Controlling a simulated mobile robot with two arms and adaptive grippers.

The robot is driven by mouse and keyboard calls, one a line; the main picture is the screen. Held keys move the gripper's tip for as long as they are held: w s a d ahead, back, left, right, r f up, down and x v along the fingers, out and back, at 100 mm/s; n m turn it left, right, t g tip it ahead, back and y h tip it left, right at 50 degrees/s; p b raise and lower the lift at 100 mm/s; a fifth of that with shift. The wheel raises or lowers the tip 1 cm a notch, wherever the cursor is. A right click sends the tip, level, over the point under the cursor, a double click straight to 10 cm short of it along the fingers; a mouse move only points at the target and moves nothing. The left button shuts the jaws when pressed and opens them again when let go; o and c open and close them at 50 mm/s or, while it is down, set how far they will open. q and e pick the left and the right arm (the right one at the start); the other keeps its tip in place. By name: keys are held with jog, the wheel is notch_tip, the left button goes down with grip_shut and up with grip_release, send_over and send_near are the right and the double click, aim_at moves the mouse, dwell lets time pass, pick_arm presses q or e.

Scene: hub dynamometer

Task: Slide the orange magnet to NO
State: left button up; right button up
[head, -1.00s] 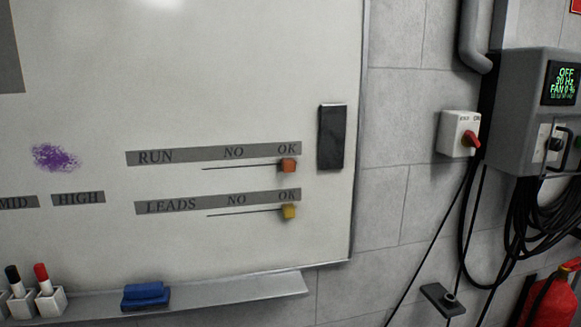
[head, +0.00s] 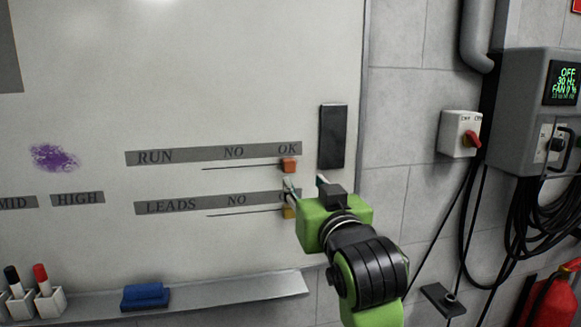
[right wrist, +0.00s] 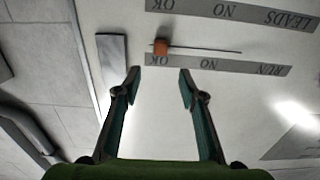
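The orange magnet (head: 289,165) sits at the OK end of the line under the RUN strip (head: 190,155). The NO label is to its left on that strip. My right gripper (head: 306,183) is in front of the whiteboard, just below and right of the magnet. In the right wrist view, which is upside down, the gripper (right wrist: 160,73) is open and empty. There the orange magnet (right wrist: 161,47) shows beyond the fingertips, roughly centred between them and apart from them. My left gripper is not in view.
The yellow magnet (head: 288,212) is at the OK end of the LEADS line, partly hidden by my right gripper. A black block (head: 332,137) is on the board right of the orange magnet. A tray (head: 215,295) runs below.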

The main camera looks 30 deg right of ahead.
aim_at(290, 166)
jog(key=p+x, duration=0.3)
jog(key=x, duration=1)
jog(key=shift+f, duration=0.1)
jog(key=shift+a, duration=0.1)
grip_shut()
